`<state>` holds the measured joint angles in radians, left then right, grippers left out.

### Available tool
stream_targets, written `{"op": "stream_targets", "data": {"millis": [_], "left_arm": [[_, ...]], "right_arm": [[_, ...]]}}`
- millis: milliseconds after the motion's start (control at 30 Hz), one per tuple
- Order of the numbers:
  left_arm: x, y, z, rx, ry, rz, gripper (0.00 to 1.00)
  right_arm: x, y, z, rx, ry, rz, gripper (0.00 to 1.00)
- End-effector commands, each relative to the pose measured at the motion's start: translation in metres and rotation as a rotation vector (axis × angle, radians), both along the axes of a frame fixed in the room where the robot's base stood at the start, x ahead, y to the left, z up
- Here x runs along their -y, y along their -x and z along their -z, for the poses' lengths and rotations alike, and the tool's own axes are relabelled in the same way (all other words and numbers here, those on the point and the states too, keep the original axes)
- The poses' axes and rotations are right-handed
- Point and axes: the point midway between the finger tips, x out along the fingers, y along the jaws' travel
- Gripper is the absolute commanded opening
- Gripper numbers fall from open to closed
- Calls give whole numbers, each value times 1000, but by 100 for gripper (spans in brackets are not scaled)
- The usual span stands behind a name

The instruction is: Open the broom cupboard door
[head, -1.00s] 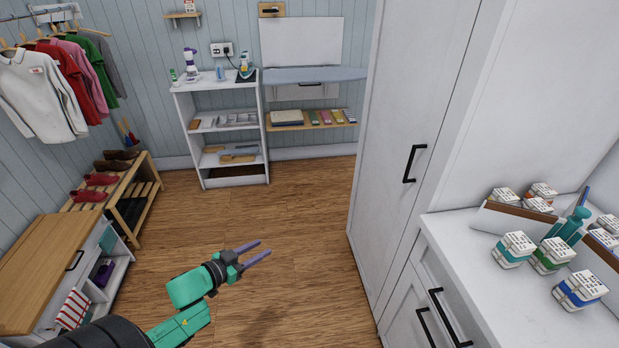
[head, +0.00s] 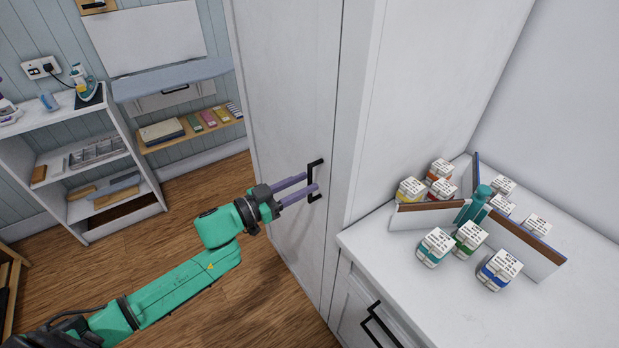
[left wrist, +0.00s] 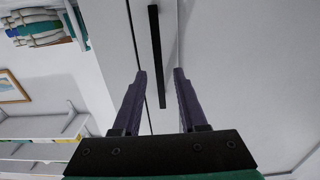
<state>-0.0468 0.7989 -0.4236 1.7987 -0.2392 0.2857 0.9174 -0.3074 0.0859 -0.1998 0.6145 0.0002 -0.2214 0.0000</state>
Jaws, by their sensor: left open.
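The broom cupboard door (head: 290,110) is a tall white panel in the middle of the head view, and it looks shut. Its black bar handle (head: 312,180) stands upright near the door's right edge. My left gripper (head: 303,188) is open at the handle, its purple fingers pointing right. In the left wrist view the handle (left wrist: 156,60) runs between the lines of the two open fingers (left wrist: 160,95), its lower end near the fingertips. I cannot tell whether the fingers touch it. My right gripper is not in view.
A white counter (head: 400,265) stands right of the cupboard, with several small labelled boxes (head: 468,238) and a teal bottle (head: 474,205). A drawer handle (head: 380,325) sticks out below. A white shelf unit (head: 120,180) stands at the left. Wooden floor is clear before the cupboard.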

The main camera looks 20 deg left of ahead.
Motion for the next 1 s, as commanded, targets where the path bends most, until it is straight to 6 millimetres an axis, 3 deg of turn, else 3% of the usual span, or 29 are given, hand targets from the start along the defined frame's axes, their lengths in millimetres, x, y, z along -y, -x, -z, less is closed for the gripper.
{"op": "stream_targets", "data": {"millis": [133, 400, 433, 533, 1000], "left_arm": [[12, -16, -1, 1, 1, -2, 42], [15, -19, 1, -1, -1, -1, 42], [15, -19, 1, -1, -1, -1, 38], [15, -19, 1, -1, -1, -1, 0], [15, -18, 1, -1, -1, -1, 0]], "right_arm": [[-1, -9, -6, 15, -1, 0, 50], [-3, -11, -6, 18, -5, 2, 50], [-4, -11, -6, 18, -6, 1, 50], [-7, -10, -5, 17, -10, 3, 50], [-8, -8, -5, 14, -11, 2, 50]]}}
